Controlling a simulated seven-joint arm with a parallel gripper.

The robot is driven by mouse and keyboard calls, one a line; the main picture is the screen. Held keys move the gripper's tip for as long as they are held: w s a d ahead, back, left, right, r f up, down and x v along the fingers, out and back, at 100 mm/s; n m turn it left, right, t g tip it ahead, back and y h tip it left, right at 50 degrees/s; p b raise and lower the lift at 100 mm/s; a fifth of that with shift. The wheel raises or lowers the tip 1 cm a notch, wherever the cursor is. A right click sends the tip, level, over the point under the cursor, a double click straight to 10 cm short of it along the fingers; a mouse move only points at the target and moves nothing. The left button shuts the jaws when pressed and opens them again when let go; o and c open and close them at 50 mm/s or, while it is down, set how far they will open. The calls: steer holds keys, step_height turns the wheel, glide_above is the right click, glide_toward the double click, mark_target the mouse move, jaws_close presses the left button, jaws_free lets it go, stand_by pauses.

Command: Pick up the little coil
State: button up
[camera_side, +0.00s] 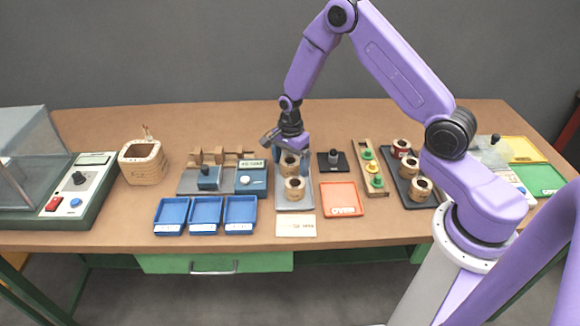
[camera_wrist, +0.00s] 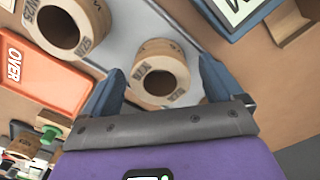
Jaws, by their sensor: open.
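Two tan ring coils stand on a grey tray (camera_side: 293,204). The rear coil (camera_side: 289,166) is under my gripper (camera_side: 291,160); the front coil (camera_side: 295,188) stands nearer the table's front edge. In the wrist view my gripper (camera_wrist: 158,82) is open, with its fingers on either side of one coil (camera_wrist: 160,72), which looks a little smaller than the other coil (camera_wrist: 70,28) at upper left. I see no grip on it, and cannot tell how far the fingertips reach down beside it.
An orange "OVER" tray (camera_side: 341,199) lies right of the grey tray. Blue trays (camera_side: 206,215) and a blue-grey winding device (camera_side: 208,178) lie left. A dark tray (camera_side: 411,186) with more coils stands right. A white card (camera_side: 295,226) lies in front.

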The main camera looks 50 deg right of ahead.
steer(key=shift+f, duration=0.1)
steer(key=c, duration=1.2)
